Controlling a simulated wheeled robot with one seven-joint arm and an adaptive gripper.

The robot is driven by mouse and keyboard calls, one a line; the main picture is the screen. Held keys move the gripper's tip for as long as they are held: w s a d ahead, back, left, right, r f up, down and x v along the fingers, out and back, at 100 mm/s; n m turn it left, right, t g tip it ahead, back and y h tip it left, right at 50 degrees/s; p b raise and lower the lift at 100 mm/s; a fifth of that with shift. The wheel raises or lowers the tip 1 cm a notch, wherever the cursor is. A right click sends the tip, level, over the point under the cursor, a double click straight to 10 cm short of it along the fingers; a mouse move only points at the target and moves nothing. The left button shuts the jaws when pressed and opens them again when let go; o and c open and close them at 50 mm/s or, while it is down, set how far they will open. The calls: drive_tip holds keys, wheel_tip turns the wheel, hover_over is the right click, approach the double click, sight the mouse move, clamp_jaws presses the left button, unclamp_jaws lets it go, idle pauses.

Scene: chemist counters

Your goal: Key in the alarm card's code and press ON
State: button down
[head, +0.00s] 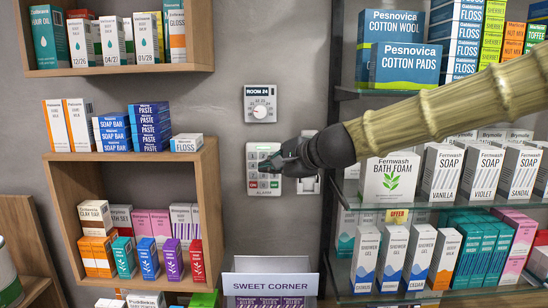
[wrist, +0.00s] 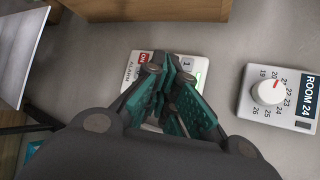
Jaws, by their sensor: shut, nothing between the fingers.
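The alarm keypad (head: 264,184) is a white wall panel labelled ALARM, with grey number keys and a red and a green key in its bottom row. My gripper (head: 268,165) is shut and empty, its teal fingertips in front of the right-hand part of the keys. Whether it touches a key I cannot tell. In the wrist view the keypad (wrist: 134,72) is largely hidden behind my gripper (wrist: 172,75); the red ON key, a 1 key and a lit green strip show. I see no card whose code I can read.
A dial labelled ROOM 24 (head: 261,104) is above the keypad. A white switch plate (head: 309,184) is close on its right. Wooden shelves (head: 130,157) with boxes stand left, glass shelves (head: 440,297) right. A SWEET CORNER box (head: 270,284) is below.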

drive_tip(key=p, duration=0.1)
approach(253, 166)
drive_tip(key=w, duration=0.2)
drive_tip(key=shift+a+f+p, duration=0.1)
drive_tip(key=shift+p, duration=0.2)
drive_tip(key=shift+w, duration=0.15)
drive_tip(key=shift+w+f, duration=0.1)
drive_tip(key=shift+w, duration=0.15)
idle(1.2)
drive_tip(key=shift+w, duration=0.2)
